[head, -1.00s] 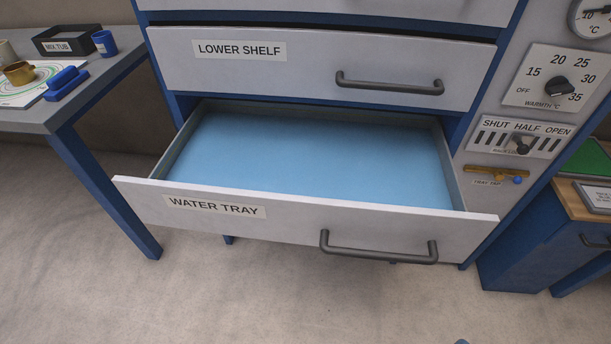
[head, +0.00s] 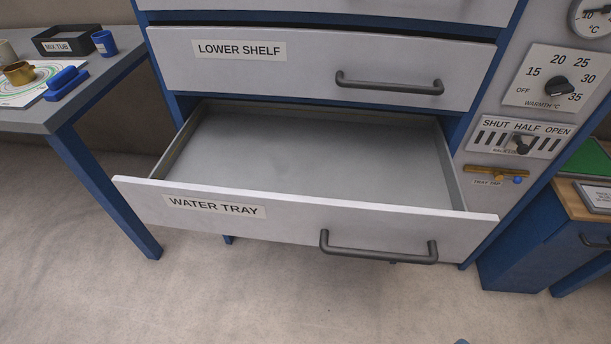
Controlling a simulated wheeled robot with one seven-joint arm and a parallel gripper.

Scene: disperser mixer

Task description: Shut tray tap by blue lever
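The tray tap (head: 490,174) is a small brass bar on the grey panel at the right, above a small label reading TRAY TAP. Its blue lever end (head: 517,180) is a small round knob at the bar's right end. The water tray (head: 332,213) is a pulled-out drawer at the lower middle. Its grey floor (head: 310,160) shows bare, with no blue water in it. My gripper is not in view.
The lower shelf drawer (head: 310,70) above is nearly shut. A slider plate marked SHUT HALF OPEN (head: 480,137) and a warmth dial (head: 557,86) sit above the tap. A table (head: 110,75) stands left, a blue cabinet (head: 520,250) right. The front floor is clear.

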